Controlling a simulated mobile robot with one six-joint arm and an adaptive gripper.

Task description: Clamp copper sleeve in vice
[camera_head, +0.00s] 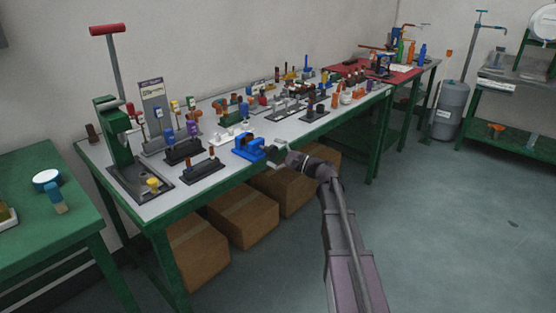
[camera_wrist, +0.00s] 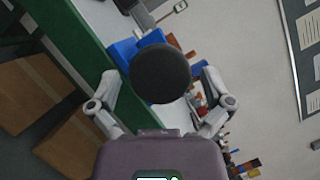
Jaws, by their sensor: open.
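The blue vice (camera_head: 248,147) stands at the front edge of the grey-topped workbench. It also shows in the wrist view as blue parts (camera_wrist: 122,52), partly covered by a dark round disc (camera_wrist: 160,74). My gripper (camera_head: 283,162) is just right of the vice, by the bench's front edge. In the wrist view my gripper (camera_wrist: 160,82) is open, its two fingers spread on either side of the disc, with gaps between. I cannot tell what the disc belongs to. I cannot pick out the copper sleeve for certain among the small brown and orange parts.
The workbench (camera_head: 135,166) is crowded with racks and small tools behind the vice. A green press (camera_head: 113,135) stands at its left end. Cardboard boxes (camera_head: 245,215) fill the space below. A green table (camera_head: 40,240) is at left. Floor at right is clear.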

